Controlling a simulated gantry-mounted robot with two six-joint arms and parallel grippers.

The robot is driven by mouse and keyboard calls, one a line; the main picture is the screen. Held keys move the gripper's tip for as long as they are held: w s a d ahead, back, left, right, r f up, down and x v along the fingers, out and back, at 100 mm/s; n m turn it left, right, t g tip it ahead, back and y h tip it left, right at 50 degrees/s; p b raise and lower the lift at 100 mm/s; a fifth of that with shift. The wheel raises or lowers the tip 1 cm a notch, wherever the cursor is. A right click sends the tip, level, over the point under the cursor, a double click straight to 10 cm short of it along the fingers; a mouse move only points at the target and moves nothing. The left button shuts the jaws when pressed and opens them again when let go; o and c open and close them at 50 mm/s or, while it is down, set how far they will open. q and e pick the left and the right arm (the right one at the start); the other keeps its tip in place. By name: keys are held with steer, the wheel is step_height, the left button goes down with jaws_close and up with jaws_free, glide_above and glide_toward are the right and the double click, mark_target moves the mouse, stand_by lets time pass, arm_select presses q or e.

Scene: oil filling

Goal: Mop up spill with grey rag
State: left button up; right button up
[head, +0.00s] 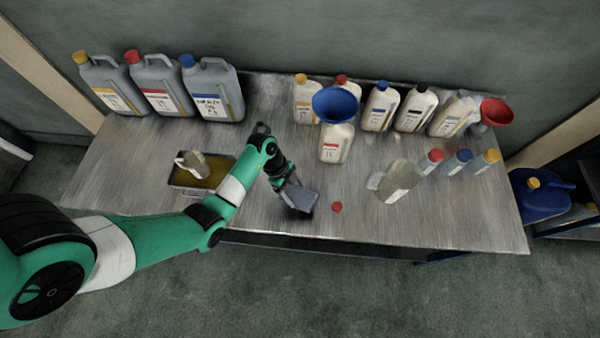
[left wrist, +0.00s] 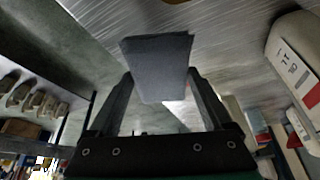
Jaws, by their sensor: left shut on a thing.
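My left gripper (head: 287,190) is shut on the grey rag (head: 303,200) near the front edge of the metal table (head: 260,150). The rag hangs from the fingertips, low over the table; I cannot tell whether it touches the surface. In the left wrist view the grey rag (left wrist: 158,65) is a flat dark-grey piece pinched between the two fingers of my left gripper (left wrist: 160,92). I cannot make out a clear spill on the table; the rag and gripper may hide it. My right gripper is not in view.
A red cap (head: 337,207) lies right of the rag. A tray (head: 174,183) with amber liquid and a clear vessel is at left. A blue funnel (head: 336,103) sits on a white bottle (head: 335,145). Large grey canisters (head: 212,90) line the back.

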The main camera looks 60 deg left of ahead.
arm_select(q)
steer(key=a+f+n, duration=0.1)
steer(key=a, duration=0.2)
steer(key=s+a+n, duration=0.1)
steer(key=a, duration=0.2)
steer(key=a+f+n+t+y, duration=0.1)
steer(key=a+n, duration=0.1)
steer(key=a, duration=0.1)
steer(key=shift+s+a+f, duration=0.25)
steer(key=shift+f, duration=0.1)
step_height(320, 180, down, 5)
steer(key=b, duration=0.6)
steer(key=shift+d+f, duration=0.1)
steer(key=shift+f, duration=0.35)
